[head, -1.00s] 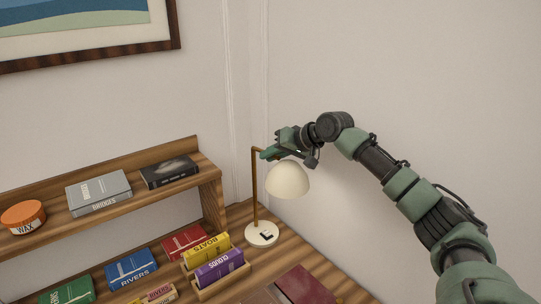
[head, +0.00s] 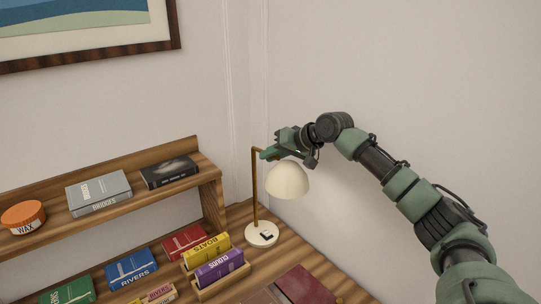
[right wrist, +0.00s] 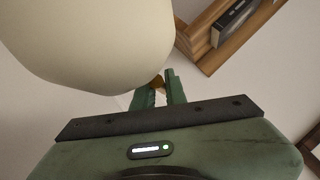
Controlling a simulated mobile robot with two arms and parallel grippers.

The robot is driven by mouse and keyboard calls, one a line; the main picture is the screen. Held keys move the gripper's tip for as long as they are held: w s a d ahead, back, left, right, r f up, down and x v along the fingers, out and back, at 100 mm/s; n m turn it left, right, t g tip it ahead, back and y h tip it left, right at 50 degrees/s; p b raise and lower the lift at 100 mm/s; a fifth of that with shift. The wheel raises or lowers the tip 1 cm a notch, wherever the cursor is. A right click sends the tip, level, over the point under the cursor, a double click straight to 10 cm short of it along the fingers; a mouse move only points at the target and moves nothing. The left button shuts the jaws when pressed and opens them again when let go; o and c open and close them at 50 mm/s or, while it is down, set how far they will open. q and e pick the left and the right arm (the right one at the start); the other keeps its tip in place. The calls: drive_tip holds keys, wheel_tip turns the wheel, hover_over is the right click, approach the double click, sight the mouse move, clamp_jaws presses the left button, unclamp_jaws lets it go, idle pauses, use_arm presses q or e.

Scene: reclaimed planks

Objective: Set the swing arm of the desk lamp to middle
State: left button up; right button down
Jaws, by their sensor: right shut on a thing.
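The desk lamp stands on the wooden desk, with a round cream base (head: 262,234), a thin brown upright post (head: 254,190) and a cream dome shade (head: 288,180). Its swing arm reaches from the post top to the right, mostly hidden by my gripper. My right gripper (head: 270,154) is shut on the swing arm, just above the shade. In the right wrist view the fingers (right wrist: 160,92) close around a small brown piece of the arm, and the shade (right wrist: 90,40) fills the upper left. My left gripper is not in view.
A wooden shelf (head: 205,162) left of the lamp holds a grey book (head: 98,192), a black book (head: 169,172) and an orange wax tin (head: 23,216). Several books and a small wooden holder (head: 222,286) lie on the desk below. The wall is close behind the lamp.

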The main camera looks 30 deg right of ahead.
drive_tip(key=w+a+m+h+p, duration=0.2)
drive_tip(key=a+m+h+p, duration=0.4)
drive_tip(key=m+h+p, duration=0.1)
drive_tip(key=shift+w+a+m, duration=0.15)
drive_tip(key=shift+m, duration=0.25)
idle(0.3)
drive_tip(key=c, duration=1.5)
unclamp_jaws()
drive_tip(key=shift+o, duration=0.2)
drive_tip(key=b+v, duration=0.2)
drive_tip(key=v, duration=0.5)
drive_tip(key=shift+s+a+r, duration=0.15)
drive_tip(key=shift+s+r, duration=0.05)
drive_tip(key=shift+r, duration=0.05)
